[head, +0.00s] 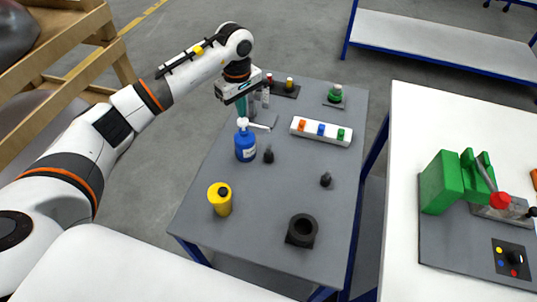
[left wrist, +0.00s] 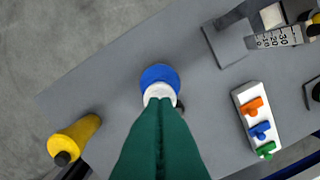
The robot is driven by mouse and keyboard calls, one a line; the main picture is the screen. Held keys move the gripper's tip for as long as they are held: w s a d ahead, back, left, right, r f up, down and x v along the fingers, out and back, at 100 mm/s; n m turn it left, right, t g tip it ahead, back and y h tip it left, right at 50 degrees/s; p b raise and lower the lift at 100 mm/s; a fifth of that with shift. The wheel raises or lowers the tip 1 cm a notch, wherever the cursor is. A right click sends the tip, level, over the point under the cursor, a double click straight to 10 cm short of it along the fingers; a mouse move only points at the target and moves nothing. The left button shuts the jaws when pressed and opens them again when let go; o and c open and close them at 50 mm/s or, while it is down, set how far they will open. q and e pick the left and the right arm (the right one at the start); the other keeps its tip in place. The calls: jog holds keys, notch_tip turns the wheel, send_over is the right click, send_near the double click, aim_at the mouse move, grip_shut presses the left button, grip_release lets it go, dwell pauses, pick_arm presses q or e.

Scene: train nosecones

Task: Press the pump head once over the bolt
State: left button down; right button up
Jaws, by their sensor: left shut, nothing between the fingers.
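A blue pump bottle (head: 245,148) with a white pump head (head: 243,122) stands upright on the grey table, its spout pointing right. A small dark bolt-like piece (head: 268,155) stands just right of the bottle, below the spout's end. My left gripper (head: 241,108) is shut and empty, its green fingers pointing down just above the pump head. In the left wrist view, the shut fingers (left wrist: 160,108) overlap the white pump head (left wrist: 158,91) and hide part of it; I cannot tell whether they touch. The blue bottle (left wrist: 160,74) shows around it. My right gripper is not in view.
A yellow bottle (head: 220,200) stands at the front left, a black ring-shaped block (head: 302,230) at the front. Another dark piece (head: 326,180) stands to the right. A white rack (head: 320,131) with coloured valves lies behind. A white table (head: 405,150) stands at right.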

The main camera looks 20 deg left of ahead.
aim_at(242, 120)
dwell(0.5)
pick_arm(q)
jog(key=shift+f, duration=0.1)
jog(key=shift+f+b, duration=1.35)
jog(key=shift+f, duration=0.15)
jog(key=shift+r, duration=0.1)
jog(key=shift+r+p, duration=0.6)
jog(key=shift+r, duration=0.75)
